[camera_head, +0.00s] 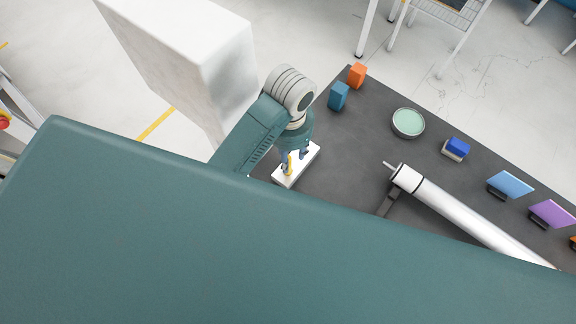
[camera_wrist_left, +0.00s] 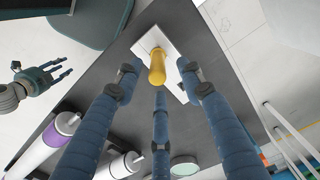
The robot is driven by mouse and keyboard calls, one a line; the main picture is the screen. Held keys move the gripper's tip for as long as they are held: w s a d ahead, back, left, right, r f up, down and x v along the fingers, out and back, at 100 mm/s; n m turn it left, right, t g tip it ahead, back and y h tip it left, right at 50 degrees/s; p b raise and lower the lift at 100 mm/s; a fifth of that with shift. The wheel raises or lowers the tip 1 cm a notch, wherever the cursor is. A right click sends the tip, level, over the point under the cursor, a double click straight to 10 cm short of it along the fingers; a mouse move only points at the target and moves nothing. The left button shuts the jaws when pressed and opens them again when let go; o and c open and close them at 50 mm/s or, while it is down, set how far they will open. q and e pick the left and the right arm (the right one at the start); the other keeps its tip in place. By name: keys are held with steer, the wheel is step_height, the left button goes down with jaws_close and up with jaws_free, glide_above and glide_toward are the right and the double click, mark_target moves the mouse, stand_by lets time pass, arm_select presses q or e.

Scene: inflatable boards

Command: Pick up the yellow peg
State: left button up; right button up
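The yellow peg (camera_head: 290,164) stands on a white board (camera_head: 282,179) at the near left of the dark table. In the left wrist view the peg (camera_wrist_left: 157,68) rises from the white board (camera_wrist_left: 171,44). My left gripper (camera_head: 295,157) is right over the board, partly hiding the peg in the head view. In the left wrist view its blue fingers (camera_wrist_left: 160,82) are spread around the peg, with gaps showing between them and it. My right gripper (camera_wrist_left: 58,76) shows only in the left wrist view, at the left, fingers apart and empty.
On the dark table (camera_head: 350,130) are a blue block (camera_head: 339,96), an orange block (camera_head: 357,75), a green round dish (camera_head: 408,123), a blue box (camera_head: 457,147) and several coloured panels. A white cylinder (camera_head: 470,217) lies at the right. A white block (camera_head: 190,65) stands left of my arm.

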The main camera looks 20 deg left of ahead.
arm_select(q)
steer(key=shift+s+f+p, duration=0.1)
steer(key=shift+f+p, duration=0.2)
steer(key=f, duration=0.1)
steer(key=f+p, duration=0.1)
steer(key=f, duration=0.1)
steer(key=shift+s+a+f, duration=0.15)
steer(key=shift+s+f, duration=0.1)
steer(key=shift+w+f, duration=0.1)
steer(key=shift+f, duration=0.45)
jaws_close()
